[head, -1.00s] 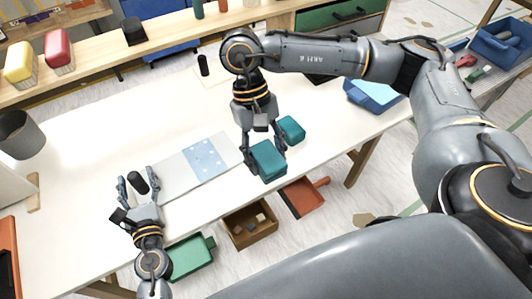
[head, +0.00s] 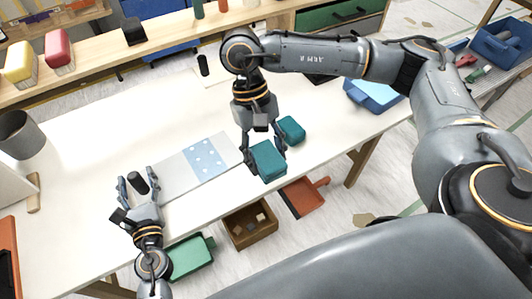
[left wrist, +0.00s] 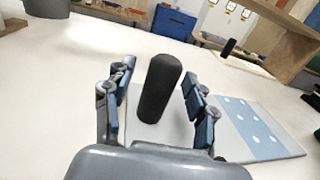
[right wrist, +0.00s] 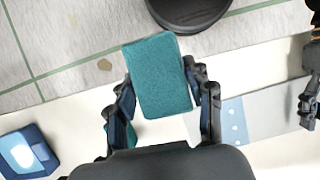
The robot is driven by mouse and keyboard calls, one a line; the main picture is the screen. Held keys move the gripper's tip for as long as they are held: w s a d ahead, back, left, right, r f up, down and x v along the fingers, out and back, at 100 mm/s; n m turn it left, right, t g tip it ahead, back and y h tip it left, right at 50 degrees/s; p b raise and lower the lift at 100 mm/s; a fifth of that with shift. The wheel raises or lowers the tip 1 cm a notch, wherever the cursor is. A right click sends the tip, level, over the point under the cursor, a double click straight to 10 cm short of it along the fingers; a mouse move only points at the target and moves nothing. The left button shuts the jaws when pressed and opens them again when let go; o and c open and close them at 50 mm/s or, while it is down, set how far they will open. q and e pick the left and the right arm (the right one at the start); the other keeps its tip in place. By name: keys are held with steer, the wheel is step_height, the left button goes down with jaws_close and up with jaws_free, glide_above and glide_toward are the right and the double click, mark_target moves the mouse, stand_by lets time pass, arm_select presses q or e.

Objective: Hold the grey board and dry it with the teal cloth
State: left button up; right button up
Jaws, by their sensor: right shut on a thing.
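The grey board (head: 172,178) lies flat on the white table, with a blue, white-spotted patch (head: 206,158) across it. A black upright handle (head: 138,184) stands at its left end. My left gripper (head: 137,183) is open, its fingers on either side of the handle; the left wrist view shows the handle (left wrist: 158,88) between them with gaps. My right gripper (head: 266,158) is shut on the teal cloth (head: 268,163), a thick block, right of the board near the table's front edge. The cloth also fills the middle of the right wrist view (right wrist: 158,75).
A second teal block (head: 291,130) sits just behind the held cloth. A grey cup (head: 20,136) stands at the left, a blue container (head: 375,95) at the right. Below the front edge are a green tray (head: 190,257), a brown box (head: 250,226) and an orange dustpan (head: 304,197).

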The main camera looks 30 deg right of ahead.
arm_select(q)
steer(key=shift+s, duration=0.15)
steer(key=shift+s+a, duration=0.1)
steer(key=shift+s, duration=0.7)
steer(key=shift+w, duration=0.1)
steer(key=shift+w, duration=0.85)
jaws_close()
steer(key=shift+f, duration=0.1)
stand_by(0.5)
